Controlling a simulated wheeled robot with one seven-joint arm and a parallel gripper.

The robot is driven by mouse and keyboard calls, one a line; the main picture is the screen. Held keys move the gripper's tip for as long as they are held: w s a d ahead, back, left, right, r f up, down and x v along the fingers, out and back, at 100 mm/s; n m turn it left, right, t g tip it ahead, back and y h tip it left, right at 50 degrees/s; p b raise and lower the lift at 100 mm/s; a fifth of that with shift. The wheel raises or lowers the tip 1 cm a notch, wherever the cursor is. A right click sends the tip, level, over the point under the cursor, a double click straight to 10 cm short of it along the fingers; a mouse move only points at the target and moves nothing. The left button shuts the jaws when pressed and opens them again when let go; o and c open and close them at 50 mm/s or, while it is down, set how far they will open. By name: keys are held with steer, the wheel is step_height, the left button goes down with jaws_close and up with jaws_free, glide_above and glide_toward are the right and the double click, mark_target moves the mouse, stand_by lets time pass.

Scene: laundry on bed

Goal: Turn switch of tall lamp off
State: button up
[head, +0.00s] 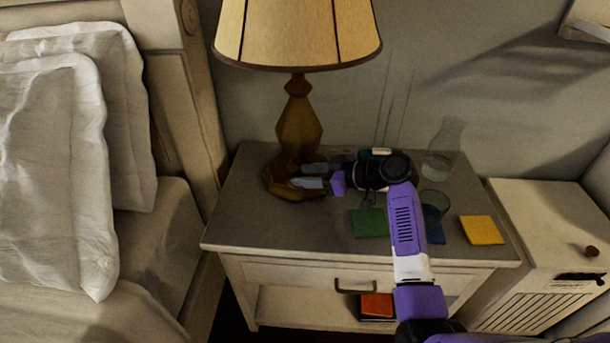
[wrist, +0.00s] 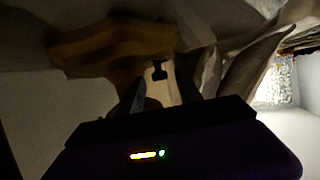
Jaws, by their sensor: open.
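The tall lamp (head: 298,120) stands upright on the nightstand, with a faceted amber-brown body and a tan shade (head: 297,35). Its shade looks lit. My gripper (head: 306,175) is open beside the lamp's base (head: 278,182), its two grey fingers pointing left across the base's right side. In the dim wrist view the brown lamp base (wrist: 105,45) spans the upper left, close to the fingers. A small dark piece (wrist: 157,70) shows between the fingers there; I cannot tell whether it is the switch. No switch shows clearly in the head view.
The nightstand (head: 235,225) also holds a clear vase (head: 443,150), a glass (head: 433,205), a green coaster (head: 369,223) and a yellow coaster (head: 482,230). The bed (head: 140,290) is at left. A white cabinet (head: 550,230) stands at right.

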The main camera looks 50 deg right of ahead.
steer(key=v, duration=0.7)
steer(key=shift+s, duration=0.2)
stand_by(0.4)
